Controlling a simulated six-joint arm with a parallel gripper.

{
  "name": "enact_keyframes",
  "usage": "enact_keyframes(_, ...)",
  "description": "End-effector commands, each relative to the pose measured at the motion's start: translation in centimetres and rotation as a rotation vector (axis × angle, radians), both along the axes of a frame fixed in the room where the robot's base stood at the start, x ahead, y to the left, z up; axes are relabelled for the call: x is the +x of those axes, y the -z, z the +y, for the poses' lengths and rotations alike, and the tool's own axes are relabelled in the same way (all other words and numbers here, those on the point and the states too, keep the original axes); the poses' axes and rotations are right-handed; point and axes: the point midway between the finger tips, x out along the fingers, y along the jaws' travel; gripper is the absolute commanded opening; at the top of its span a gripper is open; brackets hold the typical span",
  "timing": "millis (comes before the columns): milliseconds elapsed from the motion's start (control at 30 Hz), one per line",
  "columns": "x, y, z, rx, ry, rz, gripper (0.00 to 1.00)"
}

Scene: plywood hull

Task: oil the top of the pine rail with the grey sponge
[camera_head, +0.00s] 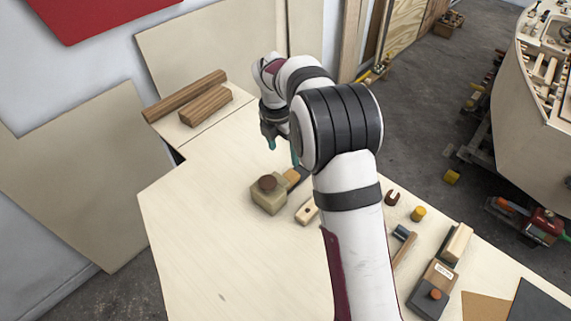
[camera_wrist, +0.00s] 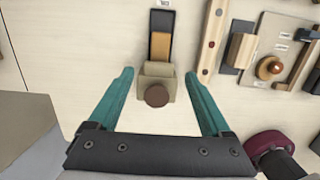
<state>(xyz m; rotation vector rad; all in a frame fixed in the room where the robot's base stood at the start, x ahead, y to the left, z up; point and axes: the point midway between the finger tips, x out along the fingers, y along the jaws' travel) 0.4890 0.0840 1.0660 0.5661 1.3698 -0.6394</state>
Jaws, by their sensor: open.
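My gripper (camera_head: 283,152) is open and empty above the bench. Its two teal fingers also show in the wrist view (camera_wrist: 158,78). In that view a squat beige container with a brown round cap (camera_wrist: 157,96) lies between the fingers; it also shows in the head view (camera_head: 268,195). A dark grey and ochre block (camera_wrist: 161,24) lies just beyond it. A pale wooden strip with dark dots (camera_wrist: 209,43), possibly the pine rail, lies to the right; its near end shows beside my arm (camera_head: 306,211). I cannot tell which grey piece is the sponge.
A wood-and-grey block (camera_wrist: 240,50) and a tool with a round brown knob (camera_wrist: 269,68) lie farther right. A yellow cylinder (camera_head: 418,214) stands right of my arm. Two brown timbers (camera_head: 187,95) lie at the back left. The bench's left part is clear.

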Motion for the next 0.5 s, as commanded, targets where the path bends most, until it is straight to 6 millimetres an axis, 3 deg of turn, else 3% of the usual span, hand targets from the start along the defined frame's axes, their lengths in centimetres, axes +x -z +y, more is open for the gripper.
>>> enact_keyframes(500,0.8,10.1,-0.9,0.000,0.000,0.003,0.82)
